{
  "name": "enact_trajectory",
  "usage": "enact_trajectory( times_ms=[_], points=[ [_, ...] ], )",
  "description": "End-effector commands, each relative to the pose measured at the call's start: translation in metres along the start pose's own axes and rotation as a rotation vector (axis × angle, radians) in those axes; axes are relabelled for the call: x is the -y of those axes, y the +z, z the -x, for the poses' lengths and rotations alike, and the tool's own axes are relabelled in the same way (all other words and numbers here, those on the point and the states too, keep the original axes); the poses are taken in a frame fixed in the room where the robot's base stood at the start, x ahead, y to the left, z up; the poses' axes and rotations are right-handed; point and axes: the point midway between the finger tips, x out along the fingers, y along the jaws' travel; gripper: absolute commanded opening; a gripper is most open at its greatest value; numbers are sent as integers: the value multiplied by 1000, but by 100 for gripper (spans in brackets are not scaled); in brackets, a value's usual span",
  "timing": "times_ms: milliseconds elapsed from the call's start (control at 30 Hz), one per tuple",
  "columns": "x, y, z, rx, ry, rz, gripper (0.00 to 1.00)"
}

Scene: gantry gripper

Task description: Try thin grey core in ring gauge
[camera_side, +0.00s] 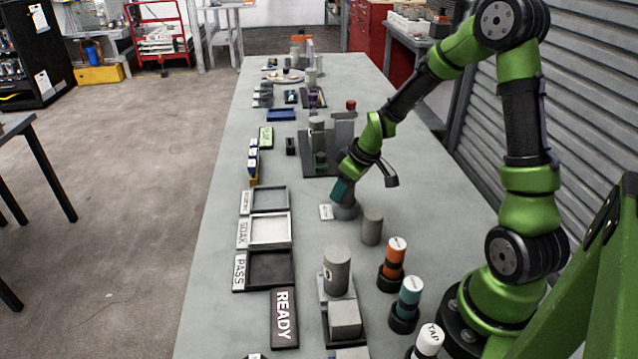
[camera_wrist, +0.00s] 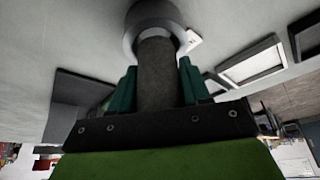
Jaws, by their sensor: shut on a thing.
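My gripper (camera_side: 343,195) is low over the table, with its teal fingers beside the grey ring gauge (camera_side: 346,211). In the wrist view my gripper (camera_wrist: 157,80) is shut on the thin grey core (camera_wrist: 157,60), a dark grey cylinder between the two fingers. The core's far end meets the opening of the lighter grey ring gauge (camera_wrist: 135,38). How deep it sits in the ring cannot be told. In the side view the fingers and arm hide the core.
A thicker grey cylinder (camera_side: 372,227) stands close, right of the ring gauge. Orange (camera_side: 396,255) and teal (camera_side: 410,292) cylinders stand in black holders nearer the camera. Trays marked SOAK (camera_side: 269,229) and PASS (camera_side: 270,268) lie left. A grey fixture (camera_side: 318,165) stands behind.

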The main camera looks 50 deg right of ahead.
Motion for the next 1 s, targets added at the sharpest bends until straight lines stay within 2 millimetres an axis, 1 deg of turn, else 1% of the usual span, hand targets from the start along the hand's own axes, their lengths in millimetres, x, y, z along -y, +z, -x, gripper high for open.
enact_trajectory(
  times_ms=[567, 600, 667, 700, 767, 1000],
  points=[
    [0, 3, -7, 0, 0, 0, 6],
    [0, 2, -6, -1, 0, 0, 53],
    [0, 2, -6, -1, 0, 0, 62],
    [0, 2, -6, 0, 0, 0, 68],
    [0, 2, -6, 0, 0, 0, 76],
    [0, 3, -6, 1, -1, -1, 76]
  ],
)
